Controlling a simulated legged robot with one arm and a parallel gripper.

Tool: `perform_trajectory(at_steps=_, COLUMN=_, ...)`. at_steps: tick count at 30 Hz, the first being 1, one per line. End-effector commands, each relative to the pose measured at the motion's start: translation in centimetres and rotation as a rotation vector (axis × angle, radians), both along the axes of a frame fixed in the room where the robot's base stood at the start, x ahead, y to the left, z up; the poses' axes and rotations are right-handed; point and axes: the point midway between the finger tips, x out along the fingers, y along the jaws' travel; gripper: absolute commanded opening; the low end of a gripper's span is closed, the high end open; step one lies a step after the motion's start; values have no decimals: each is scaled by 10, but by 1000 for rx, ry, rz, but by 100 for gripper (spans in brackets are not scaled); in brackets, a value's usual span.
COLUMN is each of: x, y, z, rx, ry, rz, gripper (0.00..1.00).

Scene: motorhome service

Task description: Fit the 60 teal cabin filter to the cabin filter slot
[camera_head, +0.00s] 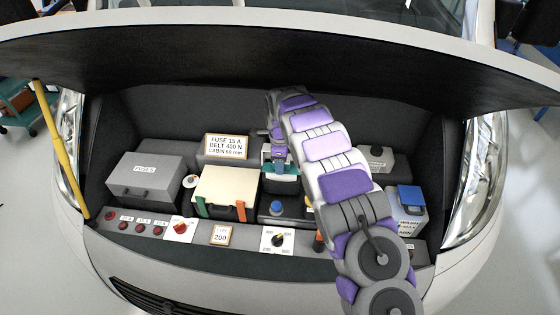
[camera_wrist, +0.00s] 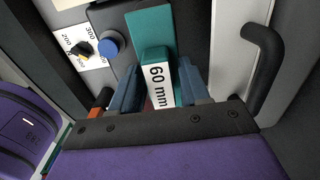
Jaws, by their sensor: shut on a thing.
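The teal cabin filter (camera_wrist: 152,30) shows in the wrist view, with a white "60 mm" label on its raised grip. My gripper (camera_wrist: 160,88) is shut on that grip, one blue-grey finger on each side. In the head view my gripper (camera_head: 280,158) is over the middle of the engine bay, with the teal filter (camera_head: 284,177) just below it. The filter is behind the dark unit with the blue cap. The slot's opening is hidden, and I cannot tell whether the filter is inside it.
A sign (camera_head: 226,146) reads "CABIN 60 mm". A grey fuse box (camera_head: 145,178), a cream-topped box (camera_head: 226,188), a blue cap (camera_head: 277,208) and a selector dial (camera_head: 278,240) surround the work area. In the wrist view a black handle (camera_wrist: 262,70) stands right of the gripper. The raised hood hangs above.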

Motion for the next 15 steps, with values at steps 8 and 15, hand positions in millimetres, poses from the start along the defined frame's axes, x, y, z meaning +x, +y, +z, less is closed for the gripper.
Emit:
perform_trajectory(at_steps=8, x=0, y=0, z=-8, rx=0, ry=0, rz=0, gripper=0)
perform_trajectory(at_steps=15, x=0, y=0, z=-14, rx=0, ry=0, rz=0, gripper=0)
